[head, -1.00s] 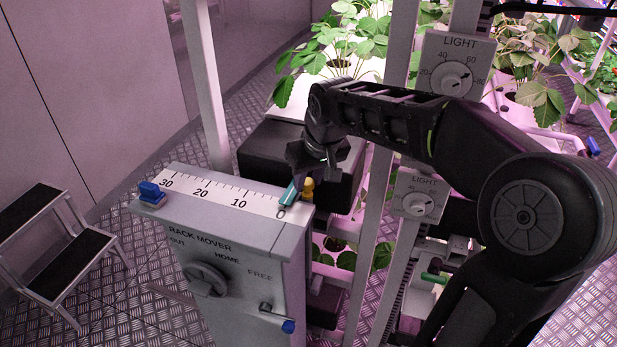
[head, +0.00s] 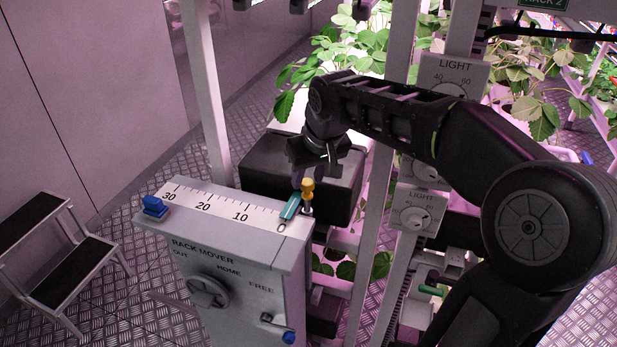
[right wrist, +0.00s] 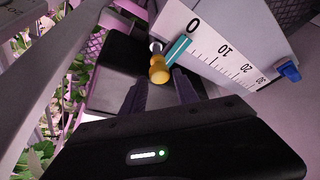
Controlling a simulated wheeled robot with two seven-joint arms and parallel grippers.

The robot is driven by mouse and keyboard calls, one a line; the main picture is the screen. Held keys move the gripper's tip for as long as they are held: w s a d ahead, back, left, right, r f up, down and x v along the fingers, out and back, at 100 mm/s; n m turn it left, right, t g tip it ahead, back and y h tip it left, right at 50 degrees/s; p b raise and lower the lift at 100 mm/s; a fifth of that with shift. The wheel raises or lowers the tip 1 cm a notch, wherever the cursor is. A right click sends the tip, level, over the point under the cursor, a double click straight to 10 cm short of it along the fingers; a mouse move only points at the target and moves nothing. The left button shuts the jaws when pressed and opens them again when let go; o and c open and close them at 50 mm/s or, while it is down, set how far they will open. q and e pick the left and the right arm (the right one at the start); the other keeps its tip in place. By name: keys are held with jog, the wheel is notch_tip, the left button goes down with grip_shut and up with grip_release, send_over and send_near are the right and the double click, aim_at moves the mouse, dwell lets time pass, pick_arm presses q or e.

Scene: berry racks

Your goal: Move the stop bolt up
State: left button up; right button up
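The stop bolt (head: 307,186) has a yellow knob on a metal shaft. It stands upright at the right end of the rack mover box (head: 240,262), by the 0 mark, with bare shaft showing below the knob. A teal pointer (head: 290,207) lies beside it on the scale. My right gripper (head: 308,172) is close behind and above the knob. In the right wrist view its fingers (right wrist: 157,84) are spread, with the yellow knob (right wrist: 159,71) in line with the gap near the tips; contact cannot be told. My left gripper is not in view.
A blue stop (head: 155,207) sits at the scale's 30 end. Rack posts and plants (head: 350,45) crowd the back and right. A step stool (head: 65,265) stands at left.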

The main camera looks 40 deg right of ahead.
jog(key=shift+f, duration=0.1)
jog(key=v, duration=0.7)
jog(key=shift+r, duration=0.4)
jog(key=shift+s, duration=0.15)
